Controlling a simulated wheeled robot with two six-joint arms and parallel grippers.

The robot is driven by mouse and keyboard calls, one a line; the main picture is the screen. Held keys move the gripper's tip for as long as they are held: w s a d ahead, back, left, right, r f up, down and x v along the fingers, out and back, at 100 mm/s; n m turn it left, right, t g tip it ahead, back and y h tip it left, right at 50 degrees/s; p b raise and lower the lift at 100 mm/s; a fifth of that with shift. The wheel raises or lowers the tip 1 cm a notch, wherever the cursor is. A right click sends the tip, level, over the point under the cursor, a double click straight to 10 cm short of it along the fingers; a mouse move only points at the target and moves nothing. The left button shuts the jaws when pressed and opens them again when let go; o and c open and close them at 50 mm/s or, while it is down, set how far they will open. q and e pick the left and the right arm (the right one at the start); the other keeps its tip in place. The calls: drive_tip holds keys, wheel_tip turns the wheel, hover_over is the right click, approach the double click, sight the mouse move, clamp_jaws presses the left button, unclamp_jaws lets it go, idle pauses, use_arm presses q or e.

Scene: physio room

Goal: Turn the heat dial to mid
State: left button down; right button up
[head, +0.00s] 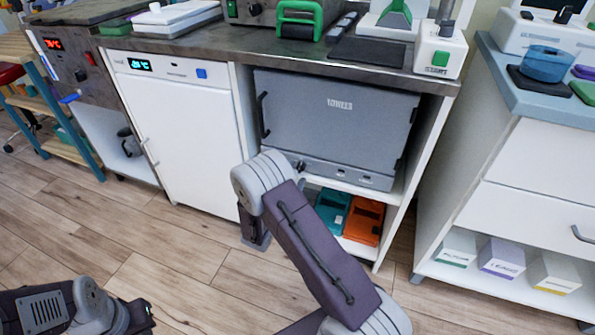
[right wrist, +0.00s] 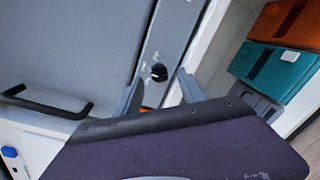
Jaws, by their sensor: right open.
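The heat dial is a small dark knob (head: 301,167) on the lower front strip of a grey oven-like unit (head: 335,125). In the right wrist view the dial (right wrist: 158,72) sits just beyond and between my right gripper's fingertips (right wrist: 158,88). The right gripper is open and empty, its two grey fingers spread either side of the dial, with no contact that I can make out. In the head view my right wrist covers most of this gripper. The dial's setting is too small to read. Part of my left arm shows at the lower left; its fingers do not.
The grey unit sits in a white cabinet bay under a dark worktop (head: 200,42). Its black door handle (head: 262,115) juts out at left. Teal (head: 331,212) and orange (head: 364,220) boxes lie on the shelf below. A white appliance (head: 180,125) stands left. Wooden floor in front is clear.

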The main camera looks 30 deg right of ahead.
drive_tip(key=p+v, duration=0.2)
drive_tip(key=v, duration=0.5)
drive_tip(key=shift+r, duration=0.1)
